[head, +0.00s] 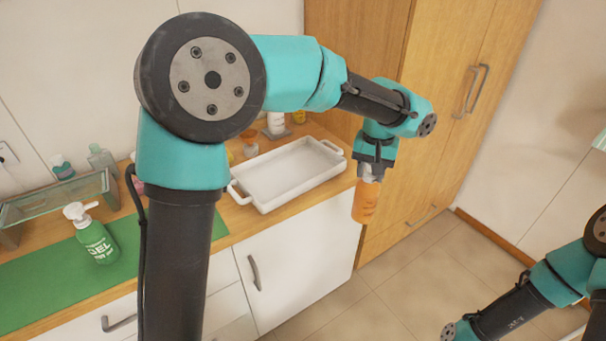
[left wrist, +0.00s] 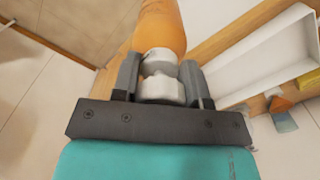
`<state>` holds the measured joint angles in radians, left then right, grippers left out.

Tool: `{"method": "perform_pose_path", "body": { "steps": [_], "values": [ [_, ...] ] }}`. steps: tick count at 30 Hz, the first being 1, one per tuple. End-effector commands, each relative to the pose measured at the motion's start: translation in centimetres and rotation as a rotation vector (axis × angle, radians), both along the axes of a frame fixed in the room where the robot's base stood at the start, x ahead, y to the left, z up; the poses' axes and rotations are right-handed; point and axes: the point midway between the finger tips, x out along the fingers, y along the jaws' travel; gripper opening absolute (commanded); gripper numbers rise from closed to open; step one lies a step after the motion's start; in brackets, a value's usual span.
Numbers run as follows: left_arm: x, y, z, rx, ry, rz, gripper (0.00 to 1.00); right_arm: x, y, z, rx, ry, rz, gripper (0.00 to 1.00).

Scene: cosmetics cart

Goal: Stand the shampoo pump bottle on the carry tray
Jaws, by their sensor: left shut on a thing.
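The shampoo pump bottle (head: 364,203) is orange with a white top. It hangs roughly upright in the air in front of the counter's right end, to the right of the carry tray. My left gripper (head: 371,172) is shut on its white top. In the left wrist view, the two fingers (left wrist: 160,82) sit on either side of that top, and the orange body (left wrist: 160,27) extends beyond. The white carry tray (head: 308,183) lies on the wooden counter with its inside empty; part of it shows in the left wrist view (left wrist: 262,66). My right gripper is out of frame.
A green pump bottle (head: 97,240) stands on a green mat (head: 45,285) at the left. A glass shelf (head: 60,197) stands behind it. Small bottles (head: 275,122) stand behind the tray. A tall wooden cabinet (head: 440,95) rises at the counter's right end.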

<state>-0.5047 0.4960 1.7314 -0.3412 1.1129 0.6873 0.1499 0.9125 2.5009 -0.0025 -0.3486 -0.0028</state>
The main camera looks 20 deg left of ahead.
Motion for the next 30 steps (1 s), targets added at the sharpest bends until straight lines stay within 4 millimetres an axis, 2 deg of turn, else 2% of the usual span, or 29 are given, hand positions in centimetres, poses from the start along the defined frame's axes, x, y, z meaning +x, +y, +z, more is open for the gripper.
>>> {"method": "perform_pose_path", "body": {
  "steps": [6,14,17,22,30],
  "values": [
    [0.0,0.0,0.0,0.0,-0.001,0.0,0.0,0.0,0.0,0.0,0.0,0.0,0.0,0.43],
    [0.7,1.0,0.2,-0.002,-0.001,-0.047,0.0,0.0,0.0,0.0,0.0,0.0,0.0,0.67],
    [1.5,2.4,0.5,-0.004,-0.003,-0.114,0.0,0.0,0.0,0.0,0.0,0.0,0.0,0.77],
    [3.2,5.9,1.2,-0.007,-0.004,-0.288,0.0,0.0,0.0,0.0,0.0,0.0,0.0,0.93],
    [5.7,12.5,2.4,-0.009,-0.006,-0.6,0.0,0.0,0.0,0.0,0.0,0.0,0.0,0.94]
  ]
}}
